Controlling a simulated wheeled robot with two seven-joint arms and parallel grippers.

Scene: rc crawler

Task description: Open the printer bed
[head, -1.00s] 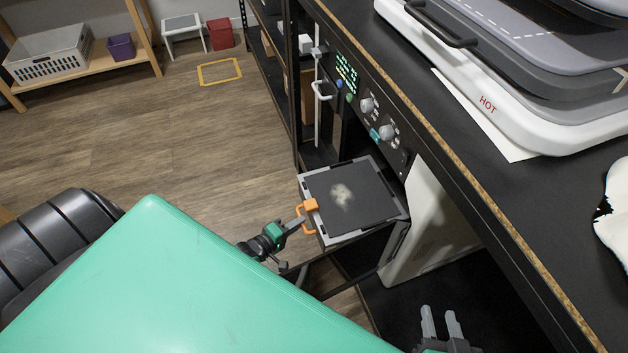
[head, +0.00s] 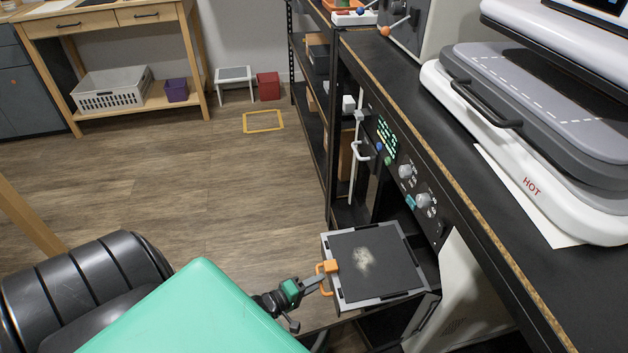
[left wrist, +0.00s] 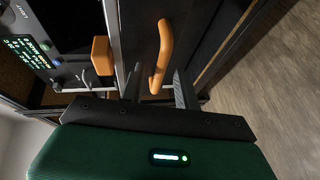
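The printer bed (head: 374,268), a dark plate with a pale smudge on a grey frame, sticks out level from the front of the printer under the bench. Its orange handle (head: 327,272) is on its left edge. My left gripper (head: 314,282) is at this handle. In the left wrist view the curved orange handle (left wrist: 163,50) has its lower end between my two fingers (left wrist: 158,90), with gaps on both sides, so the gripper looks open around it. The printer's control panel (head: 404,170) has green text and knobs. My right gripper is out of view.
A black bench (head: 440,137) with a heat press (head: 560,130) marked HOT runs along the right. A white vertical handle (head: 356,150) stands by the rack left of the panel. The wooden floor (head: 210,190) left of the bed is clear.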

